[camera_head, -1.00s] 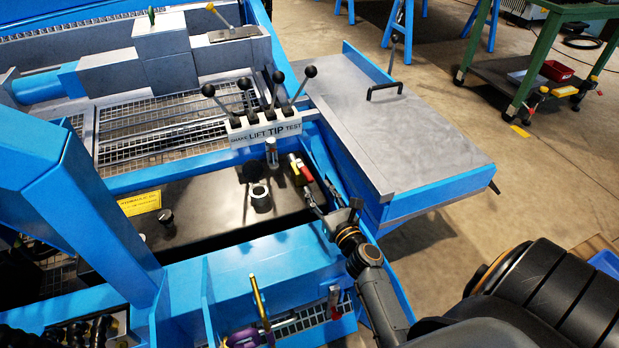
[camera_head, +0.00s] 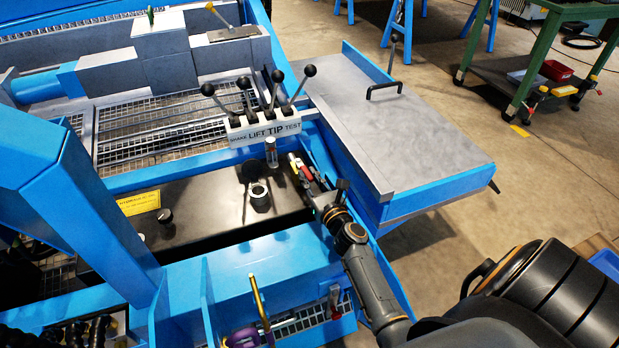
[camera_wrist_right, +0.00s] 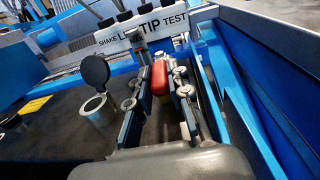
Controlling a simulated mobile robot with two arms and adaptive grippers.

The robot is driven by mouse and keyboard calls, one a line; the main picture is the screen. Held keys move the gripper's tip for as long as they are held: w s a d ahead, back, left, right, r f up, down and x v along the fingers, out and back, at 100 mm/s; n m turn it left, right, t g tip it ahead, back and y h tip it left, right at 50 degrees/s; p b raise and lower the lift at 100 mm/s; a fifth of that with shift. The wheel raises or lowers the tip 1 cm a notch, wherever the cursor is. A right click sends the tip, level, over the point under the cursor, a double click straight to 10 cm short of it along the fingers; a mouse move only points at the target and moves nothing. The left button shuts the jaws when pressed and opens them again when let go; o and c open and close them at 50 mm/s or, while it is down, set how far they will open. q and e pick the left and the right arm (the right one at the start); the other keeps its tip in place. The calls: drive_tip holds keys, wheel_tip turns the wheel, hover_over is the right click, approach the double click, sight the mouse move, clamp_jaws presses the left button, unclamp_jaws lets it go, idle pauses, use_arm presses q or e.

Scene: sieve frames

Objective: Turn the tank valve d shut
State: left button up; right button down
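The tank valve has a red handle (camera_head: 297,167), set at the right end of the dark tank top (camera_head: 205,212). In the right wrist view the red handle (camera_wrist_right: 160,77) stands between the fingertips of my right gripper (camera_wrist_right: 158,92). The fingers are apart, with a visible gap on the handle's left; contact on the right cannot be told. In the head view my right gripper (camera_head: 312,184) reaches in from the lower right, close to the handle. The valve body is partly hidden by the fingers. My left gripper is not in view.
A lever block (camera_head: 264,129) marked SHAKE, LIFT, TIP, TEST stands just behind the valve. An open filler neck (camera_head: 259,194) is left of it. A blue frame wall and grey side table (camera_head: 400,125) bound the right. A yellow lever (camera_head: 259,300) stands in front.

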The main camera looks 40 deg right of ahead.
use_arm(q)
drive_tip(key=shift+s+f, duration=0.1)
use_arm(e)
drive_tip(key=shift+d, duration=0.15)
drive_tip(key=shift+d+n+y, duration=0.5)
drive_tip(key=shift+n+y, duration=0.3)
drive_tip(key=shift+y, duration=0.3)
drive_tip(key=shift+d+n+y, duration=0.2)
drive_tip(key=shift+n+y, duration=0.2)
drive_tip(key=shift+y, duration=0.2)
drive_tip(key=shift+d+n+y, duration=0.2)
drive_tip(key=shift+n+y, duration=0.2)
drive_tip(key=shift+y, duration=0.4)
drive_tip(key=c, duration=1.2)
unclamp_jaws()
